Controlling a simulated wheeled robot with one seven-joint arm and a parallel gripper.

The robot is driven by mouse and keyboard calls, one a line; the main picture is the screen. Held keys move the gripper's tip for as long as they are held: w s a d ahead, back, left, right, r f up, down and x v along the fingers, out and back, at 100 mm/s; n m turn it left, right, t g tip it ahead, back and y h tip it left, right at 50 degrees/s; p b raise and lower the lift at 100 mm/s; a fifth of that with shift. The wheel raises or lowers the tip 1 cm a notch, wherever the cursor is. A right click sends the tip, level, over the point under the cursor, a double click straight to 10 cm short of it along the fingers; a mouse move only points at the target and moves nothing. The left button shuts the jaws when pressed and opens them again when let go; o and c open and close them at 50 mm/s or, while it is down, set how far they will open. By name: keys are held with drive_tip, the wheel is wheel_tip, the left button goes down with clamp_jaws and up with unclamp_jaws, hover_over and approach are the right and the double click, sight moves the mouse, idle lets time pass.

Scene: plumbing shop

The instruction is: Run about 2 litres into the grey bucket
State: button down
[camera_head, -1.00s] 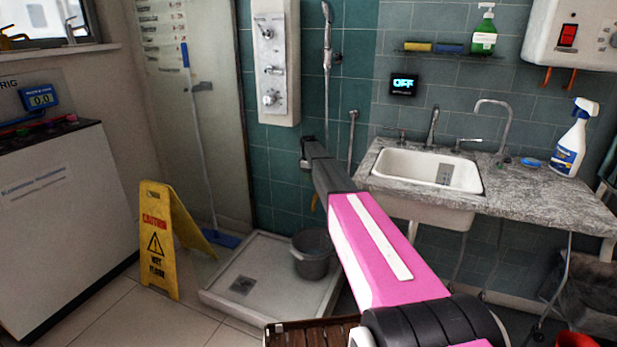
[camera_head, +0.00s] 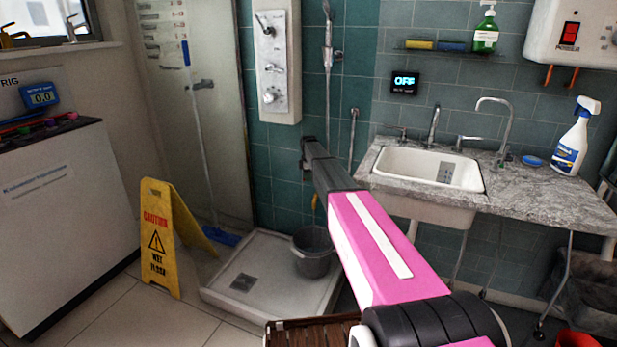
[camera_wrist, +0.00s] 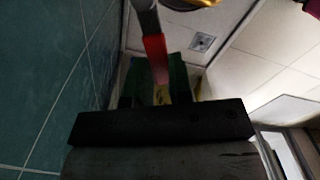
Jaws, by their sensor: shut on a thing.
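The grey bucket (camera_head: 313,262) stands upright on the white shower tray (camera_head: 270,295), toward its right side. Its inside is dark, and I cannot see any water in it. My gripper (camera_head: 306,155) is at the teal tiled wall above the bucket. In the wrist view my gripper (camera_wrist: 158,90) is shut on a narrow red-sleeved handle (camera_wrist: 155,50) with a grey end. What the handle belongs to is not clear. No running water shows.
A yellow caution sign (camera_head: 160,240) stands left of the tray. The white shower panel (camera_head: 277,60) is above left of my gripper. A sink (camera_head: 425,170) in a stone counter is to the right. A display (camera_head: 404,83) reads OFF; a blue meter (camera_head: 40,95) reads 0.0.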

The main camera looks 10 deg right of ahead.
drive_tip(key=c, duration=1)
unclamp_jaws()
drive_tip(key=shift+r, duration=0.1)
wheel_tip(320, 180, up, 11)
drive_tip(key=shift+f, duration=0.2)
idle(1.8)
